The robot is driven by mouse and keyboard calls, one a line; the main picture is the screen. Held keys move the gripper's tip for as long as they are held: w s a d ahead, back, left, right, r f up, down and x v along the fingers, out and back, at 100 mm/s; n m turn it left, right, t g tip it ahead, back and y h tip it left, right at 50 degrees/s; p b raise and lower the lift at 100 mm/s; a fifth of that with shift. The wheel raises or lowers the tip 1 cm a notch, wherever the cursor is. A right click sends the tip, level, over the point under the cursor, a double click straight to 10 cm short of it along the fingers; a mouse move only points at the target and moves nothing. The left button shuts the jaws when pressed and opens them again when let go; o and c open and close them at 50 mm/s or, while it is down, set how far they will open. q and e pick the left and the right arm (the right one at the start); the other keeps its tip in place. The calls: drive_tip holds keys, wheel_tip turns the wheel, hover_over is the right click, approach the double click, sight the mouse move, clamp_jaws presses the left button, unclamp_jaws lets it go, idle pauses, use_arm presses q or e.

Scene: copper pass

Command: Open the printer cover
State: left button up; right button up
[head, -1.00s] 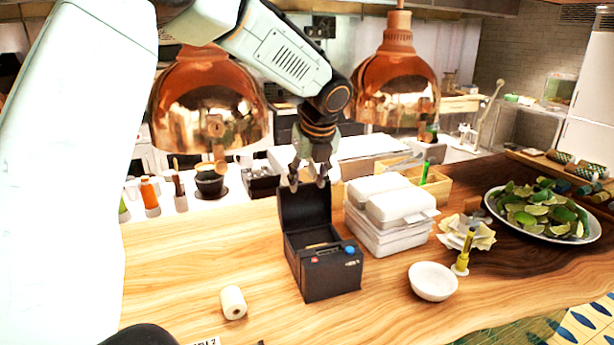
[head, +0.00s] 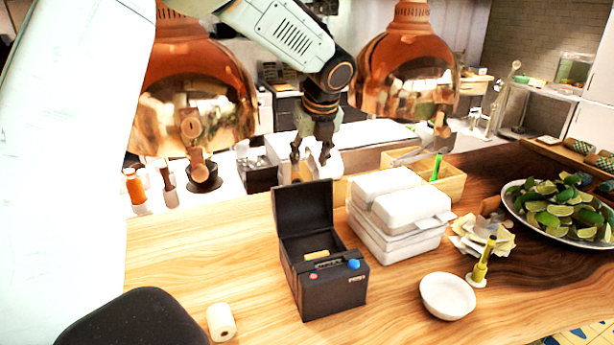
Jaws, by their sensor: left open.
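The black printer (head: 334,288) stands on the wooden counter in the middle of the head view. Its cover (head: 303,208) is up, standing upright at the back, and the inside of the printer shows. A blue button and a red button sit on its front top edge. My left gripper (head: 312,158) is open and empty, above and behind the raised cover, apart from it in the picture. A white paper roll (head: 221,322) lies on the counter to the left of the printer. My right gripper is not in view.
White takeaway boxes (head: 398,215) stand close to the right of the printer. A white bowl (head: 447,296) and a plate of limes (head: 556,210) are further right. Copper lamps (head: 193,90) hang at both sides of my left arm. The counter left of the printer is mostly clear.

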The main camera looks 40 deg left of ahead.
sight(304, 184)
use_arm(q)
drive_tip(key=s+x, duration=0.1)
drive_tip(key=x, duration=0.6)
drive_tip(key=shift+s+d+f+p, duration=0.15)
drive_tip(key=shift+d+p, duration=0.1)
drive_tip(key=shift+p, duration=0.2)
drive_tip(key=shift+o, duration=0.4)
drive_tip(key=shift+f, duration=0.15)
drive_tip(key=shift+a+f, duration=0.1)
drive_tip(key=shift+c, duration=1.4)
drive_tip(key=c, duration=0.4)
drive_tip(key=shift+c, duration=1.8)
drive_tip(key=shift+w+a, duration=0.35)
drive_tip(key=shift+w, duration=0.3)
clamp_jaws()
drive_tip(key=shift+s+d+r, duration=0.3)
drive_tip(key=shift+s, duration=0.05)
unclamp_jaws()
drive_tip(key=shift+w+f, duration=0.1)
drive_tip(key=shift+w, duration=0.1)
drive_tip(key=shift+o, duration=1.4)
drive_tip(key=shift+w+a+f, duration=0.1)
drive_tip(key=shift+a, duration=0.1)
drive_tip(key=o, duration=0.4)
drive_tip(key=shift+s+d, duration=0.1)
drive_tip(key=shift+s, duration=0.15)
drive_tip(key=shift+o, duration=1.4)
drive_tip(key=shift+w, duration=0.15)
